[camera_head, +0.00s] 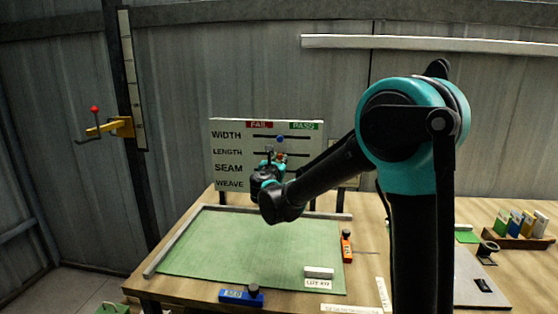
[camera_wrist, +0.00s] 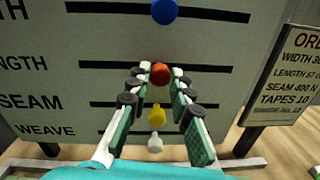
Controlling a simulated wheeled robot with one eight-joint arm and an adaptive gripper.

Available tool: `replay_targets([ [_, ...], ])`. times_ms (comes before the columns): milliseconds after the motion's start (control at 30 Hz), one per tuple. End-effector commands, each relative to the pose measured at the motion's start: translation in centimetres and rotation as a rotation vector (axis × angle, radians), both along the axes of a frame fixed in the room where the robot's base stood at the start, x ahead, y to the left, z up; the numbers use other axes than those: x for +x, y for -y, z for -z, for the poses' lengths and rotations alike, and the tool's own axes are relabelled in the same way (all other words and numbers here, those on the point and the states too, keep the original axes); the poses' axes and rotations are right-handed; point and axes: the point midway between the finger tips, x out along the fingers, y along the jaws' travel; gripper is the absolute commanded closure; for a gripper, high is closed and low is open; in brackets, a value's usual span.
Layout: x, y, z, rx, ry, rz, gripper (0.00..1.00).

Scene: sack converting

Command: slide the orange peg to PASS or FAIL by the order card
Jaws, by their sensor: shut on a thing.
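The white board (camera_head: 228,140) stands at the back of the table, with a red FAIL label (camera_head: 259,124) at top left and a green PASS label (camera_head: 303,125) at top right. Its rows read WIDTH, LENGTH, SEAM and WEAVE. The orange peg (camera_wrist: 159,76) sits near the middle of the LENGTH slot. My gripper (camera_wrist: 160,71) is shut on it; the gripper also shows in the head view (camera_head: 277,160).
The blue peg (camera_wrist: 165,11) is above, the yellow peg (camera_wrist: 156,116) and white peg (camera_wrist: 155,143) below, all near mid-slot. A green mat (camera_head: 240,250) covers the table front, with a blue tool (camera_head: 240,297) and an orange tool (camera_head: 346,246) at its edges.

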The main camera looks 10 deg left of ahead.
Motion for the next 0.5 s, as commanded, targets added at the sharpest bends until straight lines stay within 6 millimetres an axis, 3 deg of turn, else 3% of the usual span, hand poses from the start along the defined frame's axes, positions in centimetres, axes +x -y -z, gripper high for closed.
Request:
replay_targets([
  [133, 0.0, 2.0, 0.0, 0.0, 0.0, 0.003, 1.0],
  [333, -0.2, 6.7, 0.0, 0.0, 0.0, 0.005, 1.0],
  [500, -0.3, 8.7, 0.0, 0.0, 0.001, 0.002, 1.0],
])
